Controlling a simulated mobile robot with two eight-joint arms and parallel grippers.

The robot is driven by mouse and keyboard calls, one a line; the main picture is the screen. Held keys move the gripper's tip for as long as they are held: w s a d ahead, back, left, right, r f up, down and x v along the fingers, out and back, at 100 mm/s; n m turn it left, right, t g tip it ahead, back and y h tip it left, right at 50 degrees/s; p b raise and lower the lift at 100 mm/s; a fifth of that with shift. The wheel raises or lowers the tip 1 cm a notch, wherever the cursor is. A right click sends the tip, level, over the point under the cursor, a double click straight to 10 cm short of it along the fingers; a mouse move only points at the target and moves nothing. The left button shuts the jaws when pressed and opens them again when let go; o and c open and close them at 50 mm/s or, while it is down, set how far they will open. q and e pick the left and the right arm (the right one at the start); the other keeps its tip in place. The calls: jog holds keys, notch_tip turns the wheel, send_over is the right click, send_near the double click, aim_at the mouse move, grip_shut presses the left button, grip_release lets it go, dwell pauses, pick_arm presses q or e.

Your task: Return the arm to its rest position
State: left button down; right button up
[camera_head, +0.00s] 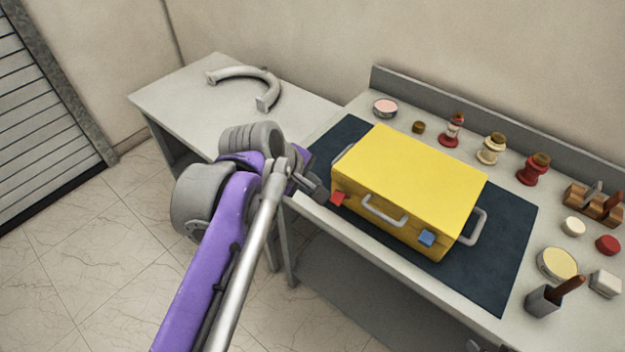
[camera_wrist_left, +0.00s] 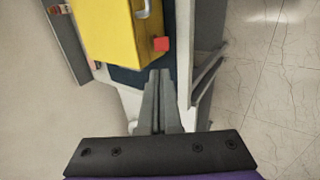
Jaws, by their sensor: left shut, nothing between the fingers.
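My left arm, purple and grey, comes in from the lower left in the head view. Its gripper (camera_head: 318,190) is beside the near left corner of the yellow box, close to a red block on it. In the left wrist view the two fingers of my left gripper (camera_wrist_left: 158,75) are together with nothing between them, pointing toward the box. The yellow box (camera_head: 410,175) sits closed on a dark mat (camera_head: 508,235) on the workbench and also shows in the wrist view (camera_wrist_left: 105,35). My right gripper is not in view.
A side table (camera_head: 185,105) at the back left holds a curved grey part (camera_head: 268,92). Jars and red-and-cream bushings (camera_head: 490,150) line the bench's back. A cup with a brown handle (camera_head: 543,300) stands at the right. The floor (camera_head: 80,245) left of the arm is clear.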

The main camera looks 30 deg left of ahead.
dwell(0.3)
pick_arm(q)
jog(key=s+d+f+m, duration=0.3)
jog(key=d+f+m, duration=0.1)
jog(key=f+m, duration=0.3)
jog(key=s+d+f+m, duration=0.3)
jog(key=f+m, duration=0.4)
jog(key=m, duration=0.3)
jog(key=shift+s+d+f+g+y, duration=0.3)
jog(key=shift+d+f+g, duration=0.1)
jog(key=shift+d, duration=0.15)
dwell(0.5)
